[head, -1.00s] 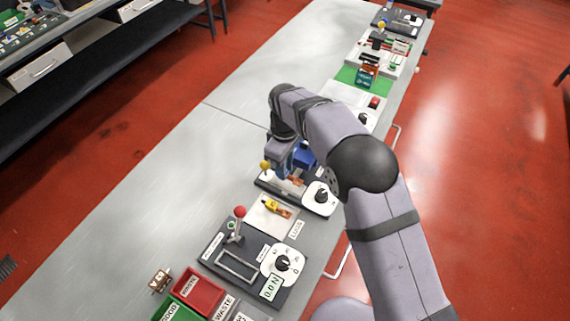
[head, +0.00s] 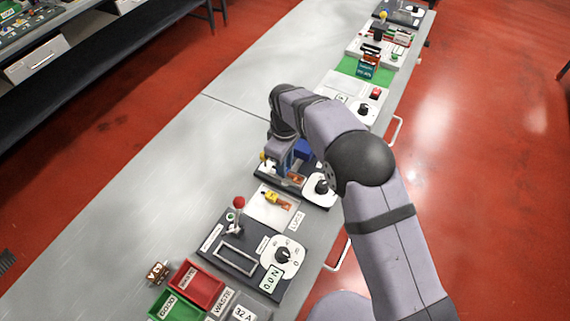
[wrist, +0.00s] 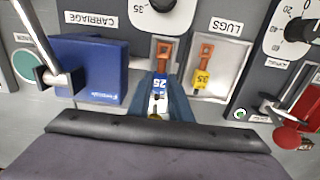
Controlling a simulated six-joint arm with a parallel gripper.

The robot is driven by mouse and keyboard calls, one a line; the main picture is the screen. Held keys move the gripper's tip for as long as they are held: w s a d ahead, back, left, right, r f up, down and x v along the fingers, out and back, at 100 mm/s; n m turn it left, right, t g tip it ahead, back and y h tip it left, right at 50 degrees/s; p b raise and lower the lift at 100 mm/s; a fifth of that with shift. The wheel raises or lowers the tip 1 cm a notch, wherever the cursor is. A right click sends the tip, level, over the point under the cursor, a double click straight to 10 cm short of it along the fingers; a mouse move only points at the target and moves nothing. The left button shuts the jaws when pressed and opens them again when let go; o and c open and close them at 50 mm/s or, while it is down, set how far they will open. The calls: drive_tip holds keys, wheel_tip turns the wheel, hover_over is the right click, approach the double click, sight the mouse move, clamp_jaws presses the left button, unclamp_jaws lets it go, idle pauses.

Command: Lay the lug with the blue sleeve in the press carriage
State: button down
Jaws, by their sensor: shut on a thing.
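My gripper (wrist: 160,98) is shut on the lug with the blue sleeve (wrist: 160,82). The sleeve reads 25, and its copper tongue (wrist: 164,50) points away from the fingers. In the head view, my gripper (head: 284,168) is over the press plate (head: 261,177), with the copper tongue (head: 294,180) just below it. The press has a blue block (wrist: 90,70) and a CARRIAGE label (wrist: 88,19). The carriage is mostly hidden by the lug and fingers. I cannot tell whether the lug touches it.
A lug with a yellow sleeve (wrist: 201,80) lies on the white LUGS tray (wrist: 232,62) beside the press. A tester with a red-knobbed lever (head: 239,202) stands nearer, then red (head: 211,281) and green bins. The press dial (head: 320,187) is close to my arm. The bench's left side is clear.

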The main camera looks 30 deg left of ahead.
drive_tip(key=shift+f, duration=0.2)
idle(0.3)
drive_tip(key=c, duration=1.5)
unclamp_jaws()
drive_tip(key=shift+c, duration=0.2)
drive_tip(key=shift+r, duration=0.1)
drive_tip(key=shift+r+b, duration=1.5)
drive_tip(key=shift+r, duration=2.1)
